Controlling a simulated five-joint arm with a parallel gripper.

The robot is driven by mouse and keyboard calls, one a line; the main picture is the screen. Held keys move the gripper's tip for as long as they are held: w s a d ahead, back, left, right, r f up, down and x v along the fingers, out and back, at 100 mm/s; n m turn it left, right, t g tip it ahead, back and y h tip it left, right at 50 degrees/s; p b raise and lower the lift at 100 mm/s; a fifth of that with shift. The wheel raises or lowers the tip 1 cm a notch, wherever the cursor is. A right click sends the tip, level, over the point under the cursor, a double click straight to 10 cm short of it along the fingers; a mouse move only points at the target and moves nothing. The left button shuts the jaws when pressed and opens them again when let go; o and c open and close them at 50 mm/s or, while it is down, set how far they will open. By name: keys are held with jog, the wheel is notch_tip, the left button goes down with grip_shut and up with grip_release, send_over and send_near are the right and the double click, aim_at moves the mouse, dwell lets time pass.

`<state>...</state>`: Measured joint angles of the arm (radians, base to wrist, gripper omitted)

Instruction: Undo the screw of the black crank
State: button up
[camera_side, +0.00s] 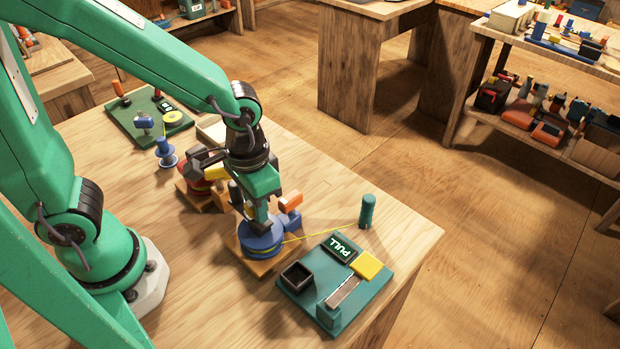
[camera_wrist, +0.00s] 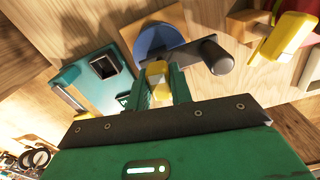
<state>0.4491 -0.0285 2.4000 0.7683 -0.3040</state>
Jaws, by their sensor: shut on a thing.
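The blue reel (camera_side: 258,240) stands on a small wooden block, and its blue disc (camera_wrist: 160,38) shows beyond my fingers in the wrist view. The black crank (camera_wrist: 218,56) reaches right from the reel's hub and ends in a thick dark knob; in the side view the knob (camera_side: 235,190) stands behind my gripper. My gripper (camera_side: 260,222) points down over the middle of the reel. In the wrist view my gripper (camera_wrist: 160,92) is shut on a small yellow piece, seemingly the screw (camera_wrist: 158,78) at the crank's hub. Its lower end is hidden.
A red reel with a yellow crank (camera_wrist: 285,36) stands close beside the blue reel. A yellow line runs from the blue reel to a green post (camera_side: 367,211). A teal board (camera_side: 325,309) marked PULL holds a black square cup (camera_side: 297,276). Bare wood lies to the front left.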

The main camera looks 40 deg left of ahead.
jog(key=o, duration=1.3)
jog(key=shift+c, duration=0.2)
jog(key=shift+r, duration=3.5)
jog(key=c, duration=0.3)
jog(key=shift+r+g+y, duration=0.6)
jog(key=shift+r+g, duration=0.7)
jog(key=shift+f, duration=0.15)
